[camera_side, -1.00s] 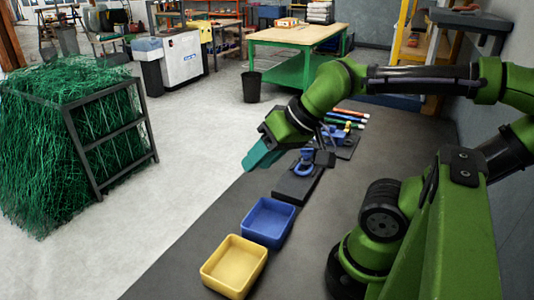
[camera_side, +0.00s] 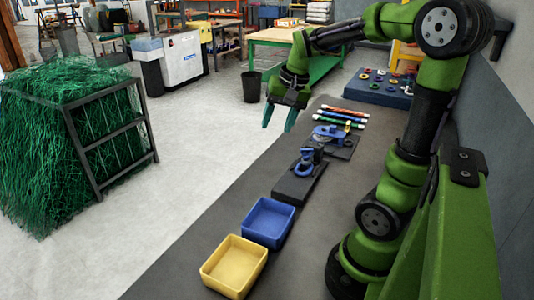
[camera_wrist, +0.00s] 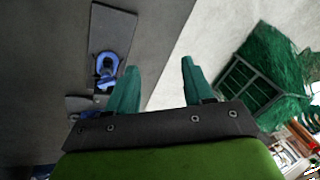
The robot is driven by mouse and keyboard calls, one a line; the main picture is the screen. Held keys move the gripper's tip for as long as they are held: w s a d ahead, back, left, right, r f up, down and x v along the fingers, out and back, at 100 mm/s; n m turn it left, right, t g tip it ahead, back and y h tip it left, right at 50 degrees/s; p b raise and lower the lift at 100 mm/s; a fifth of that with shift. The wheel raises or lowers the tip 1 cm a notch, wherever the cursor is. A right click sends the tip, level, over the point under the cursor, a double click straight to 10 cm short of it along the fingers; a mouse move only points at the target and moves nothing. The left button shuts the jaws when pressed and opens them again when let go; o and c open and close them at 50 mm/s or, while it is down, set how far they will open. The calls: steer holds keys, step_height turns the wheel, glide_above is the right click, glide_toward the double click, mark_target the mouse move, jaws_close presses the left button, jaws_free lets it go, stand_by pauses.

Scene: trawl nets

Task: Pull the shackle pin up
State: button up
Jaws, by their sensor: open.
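The blue shackle (camera_side: 304,168) stands in a dark block (camera_side: 290,191) on the bench. It also shows in the wrist view (camera_wrist: 106,70), on its dark plate (camera_wrist: 110,35). A dark piece sits at its upper side, but I cannot make out the pin clearly. My gripper (camera_side: 280,117) is high above the bench's left edge, behind the shackle and apart from it. Its two teal fingers stand wide apart and empty in the wrist view (camera_wrist: 155,82), with the shackle to the left of them.
A blue tray (camera_side: 290,236) and a yellow tray (camera_side: 206,271) lie at the near end of the bench. Behind the shackle are a dark plate with a blue part (camera_side: 328,132) and several coloured rods (camera_side: 345,118). A net-filled rack (camera_side: 98,190) stands on the floor.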

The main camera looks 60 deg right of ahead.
mark_target(307, 150)
steer(key=shift+s+d+m+g, duration=1.75)
steer(key=shift+d+m, duration=1.45)
steer(key=shift+d, duration=4.1)
step_height(307, 150, down, 16)
steer(key=shift+r, duration=0.15)
steer(key=shift+c, duration=0.4)
